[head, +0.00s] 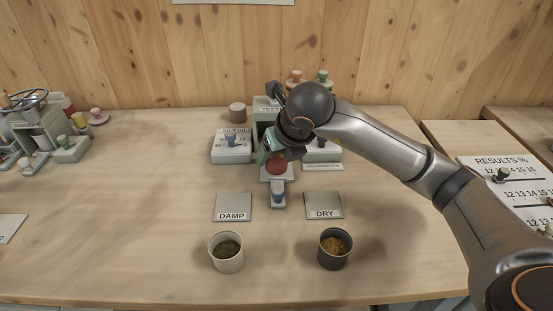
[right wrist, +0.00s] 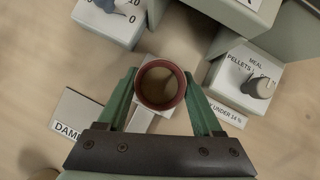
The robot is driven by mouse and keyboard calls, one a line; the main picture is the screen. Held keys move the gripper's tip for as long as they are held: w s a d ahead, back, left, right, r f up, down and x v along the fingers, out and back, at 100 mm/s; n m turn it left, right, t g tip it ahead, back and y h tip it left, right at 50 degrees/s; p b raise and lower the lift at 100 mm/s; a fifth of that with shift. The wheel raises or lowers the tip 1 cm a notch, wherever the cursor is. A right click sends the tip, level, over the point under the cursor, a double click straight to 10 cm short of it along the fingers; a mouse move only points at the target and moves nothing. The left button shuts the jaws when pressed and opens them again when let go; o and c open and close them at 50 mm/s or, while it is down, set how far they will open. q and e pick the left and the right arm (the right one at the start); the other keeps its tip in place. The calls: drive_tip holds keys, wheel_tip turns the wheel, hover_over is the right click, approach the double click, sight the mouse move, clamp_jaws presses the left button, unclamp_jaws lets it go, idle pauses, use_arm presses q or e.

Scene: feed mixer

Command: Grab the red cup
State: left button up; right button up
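The red cup (head: 277,166) sits at the front of the green-grey machine in the head view, partly hidden by my right gripper. In the right wrist view the red cup (right wrist: 160,84) is seen from above, with a round rim and a brownish inside. My right gripper (head: 270,158) reaches down over it, and in the right wrist view its green fingers (right wrist: 161,82) stand on either side of the cup. The fingers are apart, very close to the cup's sides; I cannot see clear contact. My left gripper is not in view.
A pale cup (head: 227,252) and a dark cup (head: 335,248) with contents stand in front, near the DAMP plate (head: 233,207) and DRY plate (head: 323,205). Dial boxes (head: 231,148) flank the machine. The table's left middle is clear.

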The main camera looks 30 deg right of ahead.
drive_tip(key=c, duration=0.8)
drive_tip(key=shift+r, duration=0.15)
